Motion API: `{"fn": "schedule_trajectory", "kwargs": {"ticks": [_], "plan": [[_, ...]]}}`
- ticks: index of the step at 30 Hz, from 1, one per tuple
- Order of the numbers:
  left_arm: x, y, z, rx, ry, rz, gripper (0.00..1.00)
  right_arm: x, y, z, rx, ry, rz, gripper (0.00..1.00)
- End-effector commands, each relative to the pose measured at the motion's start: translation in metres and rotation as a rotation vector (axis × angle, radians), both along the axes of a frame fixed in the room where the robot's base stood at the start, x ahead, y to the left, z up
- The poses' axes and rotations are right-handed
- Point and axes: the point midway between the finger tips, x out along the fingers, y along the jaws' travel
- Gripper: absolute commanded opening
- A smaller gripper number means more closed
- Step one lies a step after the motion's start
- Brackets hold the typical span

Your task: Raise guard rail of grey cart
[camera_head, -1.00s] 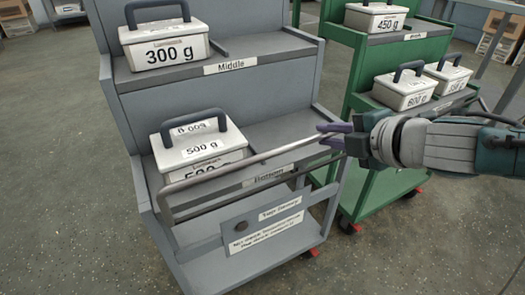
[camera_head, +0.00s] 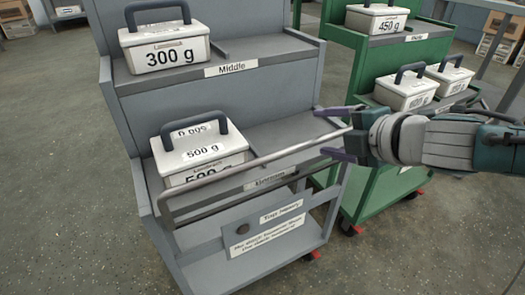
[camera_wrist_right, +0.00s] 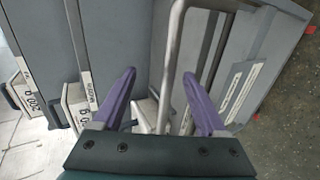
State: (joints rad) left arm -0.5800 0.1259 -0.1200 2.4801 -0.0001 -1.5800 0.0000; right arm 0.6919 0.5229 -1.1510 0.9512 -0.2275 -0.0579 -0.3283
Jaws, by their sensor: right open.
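The grey cart (camera_head: 122,88) stands at the centre of the head view. Its metal guard rail (camera_head: 250,166) stands up across the front of the shelf labelled Bottom, partly in front of the 500 g box (camera_head: 205,152). My right gripper (camera_head: 328,132) is open at the rail's right end, one finger above the top bar and one below. In the right wrist view, the rail (camera_wrist_right: 172,60) passes between the spread purple fingers (camera_wrist_right: 158,85). I cannot tell whether either finger touches it. My left gripper is not in view.
A 300 g box (camera_head: 164,48) sits on the Middle shelf. A green cart (camera_head: 335,62) with several weight boxes stands close on the right, behind my right arm. A sign plate (camera_head: 268,232) is below the rail. Floor (camera_head: 60,190) is free at left.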

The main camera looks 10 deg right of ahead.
Motion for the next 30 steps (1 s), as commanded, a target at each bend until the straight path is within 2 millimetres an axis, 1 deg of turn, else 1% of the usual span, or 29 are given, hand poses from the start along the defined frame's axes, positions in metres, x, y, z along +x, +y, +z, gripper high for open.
{"fn": "schedule_trajectory", "kwargs": {"ticks": [9, 21, 30], "plan": [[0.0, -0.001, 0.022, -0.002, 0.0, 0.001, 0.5, -0.022, -0.008, 0.01, 0.0, 0.004, -0.001, 0.75], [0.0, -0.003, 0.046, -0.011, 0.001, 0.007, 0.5, -0.053, -0.019, 0.023, -0.001, 0.003, -0.001, 0.75], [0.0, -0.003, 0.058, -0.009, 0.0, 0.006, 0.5, -0.073, -0.026, 0.03, -0.001, 0.002, 0.0, 0.75]]}}
